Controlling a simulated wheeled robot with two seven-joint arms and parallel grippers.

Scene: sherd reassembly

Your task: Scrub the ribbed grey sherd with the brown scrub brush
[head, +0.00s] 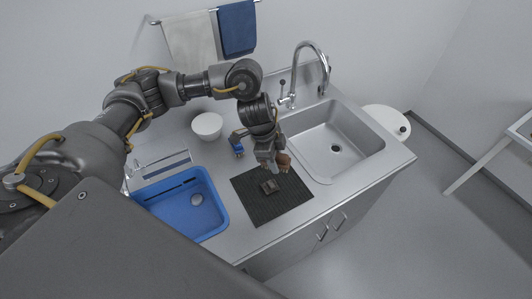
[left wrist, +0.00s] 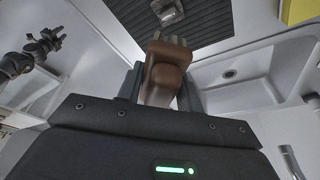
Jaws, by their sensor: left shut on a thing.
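The ribbed grey sherd (head: 269,186) lies on the dark ribbed mat (head: 296,204) on the counter. It also shows as a small grey piece in the left wrist view (left wrist: 229,18). My left gripper (head: 270,163) is shut on the brown scrub brush (head: 284,161), just above the far part of the mat. In the left wrist view the brush (left wrist: 164,75) stands out between the fingers, with its pale bristle end toward the mat. The brush appears apart from the sherd.
A blue tub (head: 179,209) with a pale round thing inside stands left of the mat. A white bowl (head: 207,127) and a small blue item (head: 237,146) are farther back. The sink (head: 330,146) and tap (head: 299,62) are to the right.

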